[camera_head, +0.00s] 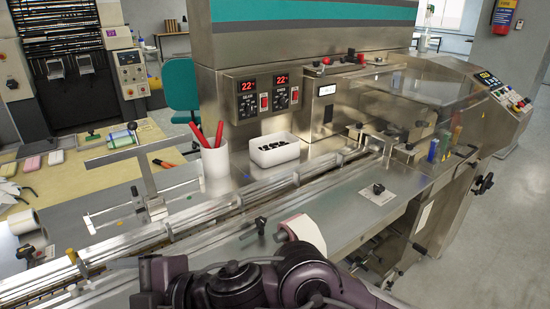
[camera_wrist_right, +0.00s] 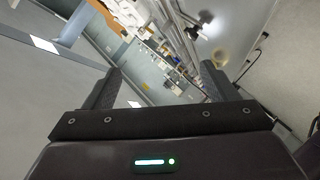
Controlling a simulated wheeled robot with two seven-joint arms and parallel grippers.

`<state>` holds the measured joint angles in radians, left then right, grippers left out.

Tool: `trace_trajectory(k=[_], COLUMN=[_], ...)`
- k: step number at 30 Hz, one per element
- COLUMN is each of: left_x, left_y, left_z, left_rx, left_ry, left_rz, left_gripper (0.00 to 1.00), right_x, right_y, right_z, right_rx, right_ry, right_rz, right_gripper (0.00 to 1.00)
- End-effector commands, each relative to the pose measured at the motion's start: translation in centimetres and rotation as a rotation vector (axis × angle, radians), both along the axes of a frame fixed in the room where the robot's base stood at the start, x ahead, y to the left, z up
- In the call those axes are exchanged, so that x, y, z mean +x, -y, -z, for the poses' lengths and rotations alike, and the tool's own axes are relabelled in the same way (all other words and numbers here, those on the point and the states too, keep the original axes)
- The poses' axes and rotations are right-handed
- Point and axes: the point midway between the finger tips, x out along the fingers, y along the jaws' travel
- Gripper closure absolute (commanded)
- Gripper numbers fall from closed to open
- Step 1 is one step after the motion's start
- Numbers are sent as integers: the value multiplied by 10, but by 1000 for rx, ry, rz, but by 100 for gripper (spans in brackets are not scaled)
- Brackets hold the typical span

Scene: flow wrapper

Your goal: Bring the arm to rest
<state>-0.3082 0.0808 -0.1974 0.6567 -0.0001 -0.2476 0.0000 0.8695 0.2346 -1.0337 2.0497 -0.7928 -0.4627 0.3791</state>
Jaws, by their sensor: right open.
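My right gripper (camera_wrist_right: 161,72) shows in the right wrist view with its two dark fingers apart and nothing between them. Beyond the fingers the room appears tilted, with blurred shelves or machine parts far off. In the head view a dark purple arm of mine (camera_head: 290,275) spans the bottom edge, in front of the flow wrapper (camera_head: 225,55). Its fingers cannot be made out there. My left gripper is in neither view.
The infeed conveyor (camera_head: 255,192) runs diagonally behind the arm. A white roll (camera_head: 300,232) sits close to it. A white cup with red pens (camera_head: 216,170) and a white bin (camera_head: 274,151) stand beyond. A wooden table (camera_head: 75,175) with small items is at left.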

Motion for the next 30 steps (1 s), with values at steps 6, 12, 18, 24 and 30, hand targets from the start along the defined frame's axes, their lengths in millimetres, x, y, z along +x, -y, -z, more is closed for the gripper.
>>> trace_trajectory(k=[6, 12, 18, 24, 30], left_x=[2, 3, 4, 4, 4], left_y=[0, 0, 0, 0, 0], left_z=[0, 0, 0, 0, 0], left_rx=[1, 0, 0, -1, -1], left_ry=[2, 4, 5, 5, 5], left_rz=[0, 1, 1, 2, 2], left_gripper=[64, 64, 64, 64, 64], right_x=[57, 104, 95, 50, 3], right_y=[49, 144, 259, 335, 384], right_z=[-17, 31, 118, 178, 214], right_rx=[209, 234, 120, -23, -145], right_ry=[-195, -437, -716, -921, -1066], right_rz=[405, 838, 1252, 1507, 1667], right_gripper=[20, 20, 20, 20, 20])
